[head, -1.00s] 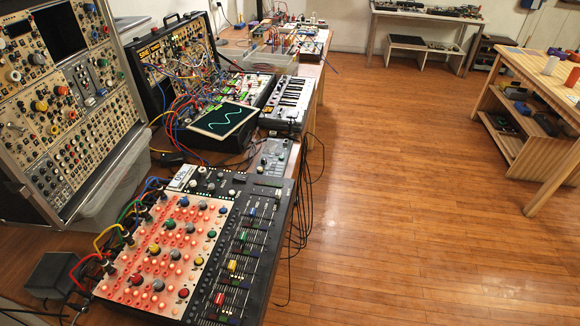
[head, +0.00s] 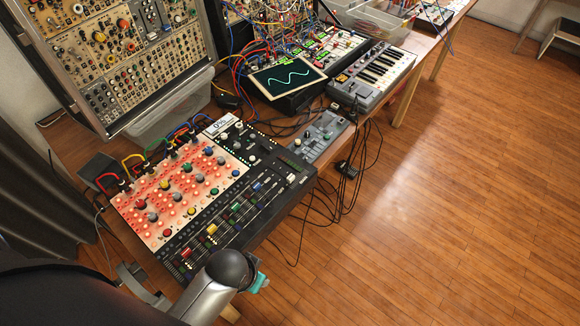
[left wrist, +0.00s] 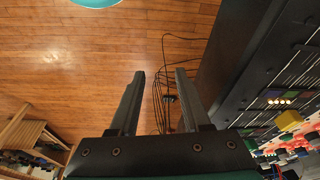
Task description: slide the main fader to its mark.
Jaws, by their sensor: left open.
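The black mixing console (head: 283,195) lies on the table's near end, with a row of fader slots and red (head: 187,253), yellow (head: 212,229), green (head: 236,207) and blue (head: 257,187) caps. I cannot tell which is the main fader, and its mark is too small to make out. My left arm comes in at the bottom of the head view, at the console's near edge; its fingers are not clear there. In the left wrist view my left gripper (left wrist: 160,73) is open and empty, beside the console's dark side, with floor behind it. A yellow cap (left wrist: 290,121) shows at right. My right gripper is out of view.
A lit red knob panel (head: 170,205) with patch cables adjoins the faders. A small grey unit (head: 320,137), a tilted screen (head: 288,76) and a keyboard (head: 372,75) stand behind. Black cables (head: 352,170) hang off the table edge. The wooden floor at right is clear.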

